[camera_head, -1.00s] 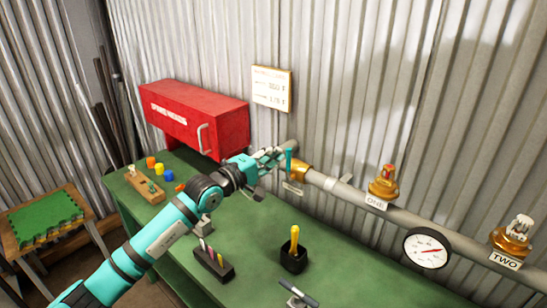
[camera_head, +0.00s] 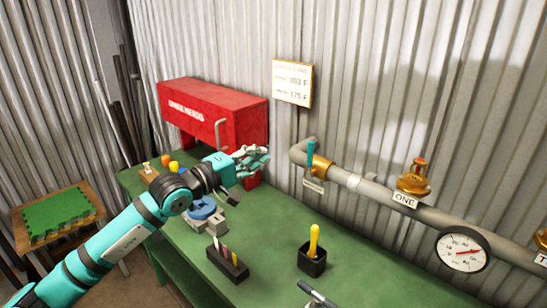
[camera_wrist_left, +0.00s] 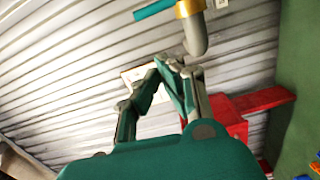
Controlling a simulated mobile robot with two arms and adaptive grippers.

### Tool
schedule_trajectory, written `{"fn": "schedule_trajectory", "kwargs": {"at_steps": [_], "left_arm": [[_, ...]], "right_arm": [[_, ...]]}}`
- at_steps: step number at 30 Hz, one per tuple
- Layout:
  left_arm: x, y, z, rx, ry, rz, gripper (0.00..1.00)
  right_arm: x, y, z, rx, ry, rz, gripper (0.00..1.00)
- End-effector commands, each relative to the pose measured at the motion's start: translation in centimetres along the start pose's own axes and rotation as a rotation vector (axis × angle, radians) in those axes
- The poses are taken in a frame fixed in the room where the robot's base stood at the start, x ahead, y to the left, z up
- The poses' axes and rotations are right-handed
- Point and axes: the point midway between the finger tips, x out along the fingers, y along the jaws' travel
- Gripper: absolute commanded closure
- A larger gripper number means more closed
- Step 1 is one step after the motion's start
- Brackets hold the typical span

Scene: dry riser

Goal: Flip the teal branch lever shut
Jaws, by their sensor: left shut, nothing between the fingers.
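The teal branch lever (camera_head: 310,155) stands up from the brass valve (camera_head: 319,168) near the elbow end of the grey pipe (camera_head: 375,190). It points upward, across the line of the pipe. In the left wrist view, the lever (camera_wrist_left: 154,9) and the brass valve (camera_wrist_left: 189,8) show at the top edge, partly cut off. My left gripper (camera_head: 263,157) is shut and empty, left of the lever and apart from it, in front of the red box. Its closed fingers also show in the left wrist view (camera_wrist_left: 176,68).
The red box (camera_head: 205,118) hangs behind my left gripper. Brass outlet ONE (camera_head: 414,180) and a gauge (camera_head: 462,250) sit further right along the pipe. On the green bench (camera_head: 265,225) stand a black cup with a yellow handle (camera_head: 312,262) and a dark holder (camera_head: 228,263).

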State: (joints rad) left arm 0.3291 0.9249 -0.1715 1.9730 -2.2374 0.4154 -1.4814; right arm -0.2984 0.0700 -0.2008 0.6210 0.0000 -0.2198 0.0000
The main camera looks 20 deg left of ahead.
Motion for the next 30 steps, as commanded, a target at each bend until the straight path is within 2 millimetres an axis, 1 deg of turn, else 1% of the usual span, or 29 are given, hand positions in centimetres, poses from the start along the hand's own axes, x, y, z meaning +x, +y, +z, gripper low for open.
{"fn": "schedule_trajectory", "kwargs": {"at_steps": [1, 3, 7, 24, 26, 28, 29, 30], "left_arm": [[-0.7, -0.5, -0.1, 0.001, 0.002, -0.003, 1.00], [-1.4, -0.3, -0.1, 0.000, 0.002, -0.002, 1.00], [-2.1, -0.1, -0.1, 0.000, 0.002, -0.001, 1.00], [-2.2, 0.0, 0.1, -0.013, -0.003, 0.004, 1.00], [-2.2, -0.1, 0.9, -0.066, -0.024, 0.022, 1.00], [-2.3, -0.1, 2.7, -0.212, -0.075, 0.072, 1.00], [-2.4, 0.1, 3.8, -0.307, -0.105, 0.103, 1.00], [-2.8, 0.3, 5.2, -0.463, -0.149, 0.154, 1.00]], "right_arm": [[0.5, 0.1, 0.2, -0.001, -0.001, 0.001, 1.00], [0.7, 0.4, 0.4, -0.002, -0.004, 0.004, 1.00], [0.9, 0.7, 0.5, -0.003, -0.006, 0.009, 1.00], [0.8, 0.8, 0.5, -0.003, -0.005, 0.009, 1.00], [0.9, 0.8, 0.5, -0.003, -0.005, 0.009, 1.00], [0.9, 0.8, 0.5, -0.003, -0.005, 0.009, 1.00], [0.9, 0.8, 0.5, -0.003, -0.005, 0.009, 1.00], [0.9, 0.8, 0.5, -0.003, -0.005, 0.009, 1.00]]}}
